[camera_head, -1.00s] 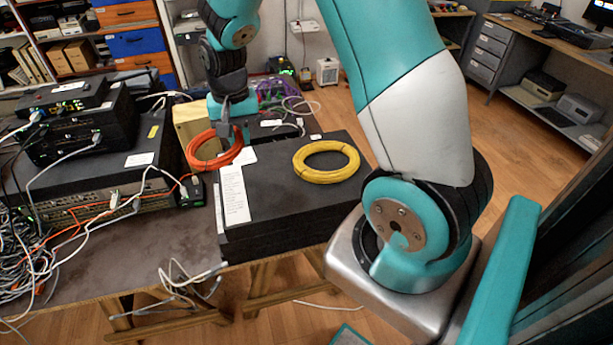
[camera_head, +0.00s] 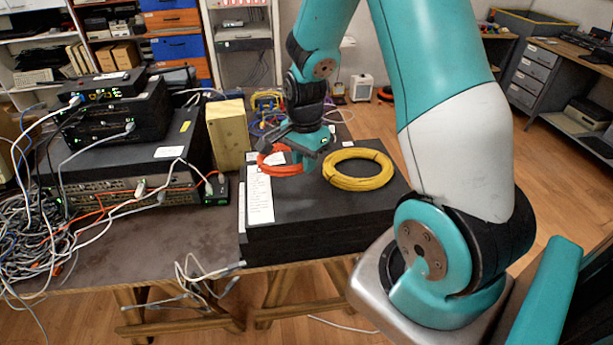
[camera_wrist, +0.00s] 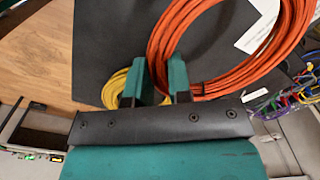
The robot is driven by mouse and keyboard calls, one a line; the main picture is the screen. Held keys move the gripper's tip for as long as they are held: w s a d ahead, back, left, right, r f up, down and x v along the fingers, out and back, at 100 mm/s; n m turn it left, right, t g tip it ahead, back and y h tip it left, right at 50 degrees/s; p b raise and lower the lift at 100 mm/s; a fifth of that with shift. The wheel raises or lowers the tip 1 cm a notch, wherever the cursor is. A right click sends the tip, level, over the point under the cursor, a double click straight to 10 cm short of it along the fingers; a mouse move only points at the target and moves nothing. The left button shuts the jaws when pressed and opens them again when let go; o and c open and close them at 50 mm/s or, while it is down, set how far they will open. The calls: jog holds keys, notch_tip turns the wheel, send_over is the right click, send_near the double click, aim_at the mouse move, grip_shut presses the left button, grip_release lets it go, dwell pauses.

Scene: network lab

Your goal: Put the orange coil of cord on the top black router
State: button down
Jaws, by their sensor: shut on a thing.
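The orange coil of cord (camera_head: 281,171) is at the left part of the flat black box on the table, partly hidden behind my gripper (camera_head: 299,158). In the wrist view my gripper (camera_wrist: 163,78) is shut on one side of the coil (camera_wrist: 250,77), and the rest of the ring extends to the upper right. Whether the coil touches the box below is hard to tell. The top black router (camera_head: 103,88) is the uppermost device of the stack at the left of the table, with cables at its front.
A yellow coil (camera_head: 358,184) lies on the flat black box (camera_head: 330,208), right of my gripper. A beige block (camera_head: 228,134) stands between the box and the device stack. Tangled cables (camera_head: 35,222) fill the table's left end. White cables hang at the front edge.

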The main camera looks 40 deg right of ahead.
aim_at(305, 187)
jog(key=shift+f, duration=2.75)
jog(key=shift+f, duration=0.2)
jog(key=c, duration=1)
grip_release()
jog(key=shift+c, duration=0.2)
jog(key=shift+r, duration=0.15)
